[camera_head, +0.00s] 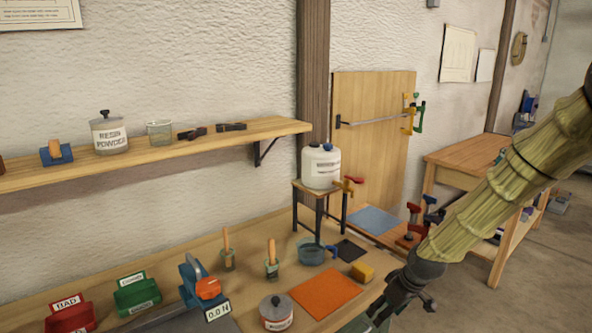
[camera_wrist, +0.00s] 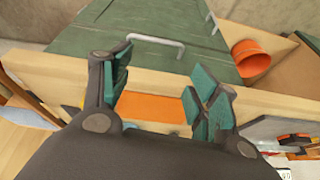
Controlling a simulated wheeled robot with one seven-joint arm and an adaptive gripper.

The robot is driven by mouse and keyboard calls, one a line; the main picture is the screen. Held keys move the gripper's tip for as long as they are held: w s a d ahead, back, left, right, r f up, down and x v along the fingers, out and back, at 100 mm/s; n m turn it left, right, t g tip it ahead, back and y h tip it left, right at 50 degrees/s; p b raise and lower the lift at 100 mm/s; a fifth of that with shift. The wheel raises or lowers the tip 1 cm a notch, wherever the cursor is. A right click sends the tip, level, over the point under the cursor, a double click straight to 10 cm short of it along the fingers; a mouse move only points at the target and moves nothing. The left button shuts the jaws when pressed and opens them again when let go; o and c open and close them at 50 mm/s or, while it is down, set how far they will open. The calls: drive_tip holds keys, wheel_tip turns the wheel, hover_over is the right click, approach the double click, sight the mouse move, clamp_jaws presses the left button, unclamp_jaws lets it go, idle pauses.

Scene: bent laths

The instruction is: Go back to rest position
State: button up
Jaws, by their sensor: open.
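My gripper (camera_head: 403,294) hangs at the right front edge of the workbench in the head view, at the end of my arm covered in a yellow-green sleeve. In the wrist view my gripper (camera_wrist: 160,98) has its two teal-padded fingers spread apart. Nothing sits between the pads. The bench edge and part of an orange mat (camera_wrist: 152,107) show behind the gap. The same orange mat (camera_head: 326,293) lies on the bench left of the gripper in the head view.
A yellow sponge-like block (camera_head: 362,272) lies close to my gripper. A white canister (camera_head: 321,167) stands on a small stand behind. Red and green bins (camera_head: 70,314) are at the left. A green panel with a handle (camera_wrist: 150,50) and an orange container (camera_wrist: 252,57) show in the wrist view.

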drive_tip(key=s+a+f+m+g, duration=0.1)
drive_tip(key=s+a+f+m, duration=0.1)
drive_tip(key=s+f, duration=1)
drive_tip(key=s+f+m, duration=0.1)
drive_tip(key=s+f, duration=0.4)
drive_tip(key=s, duration=0.4)
drive_tip(key=s+f+m+g+h, duration=0.1)
drive_tip(key=s+f, duration=0.4)
drive_tip(key=s, duration=0.5)
drive_tip(key=s+f+m+g+h, duration=0.1)
drive_tip(key=s+f+m, duration=0.2)
drive_tip(key=s, duration=0.7)
wheel_tip(320, 180, down, 2)
drive_tip(key=shift+f, duration=0.1)
drive_tip(key=shift+d, duration=0.1)
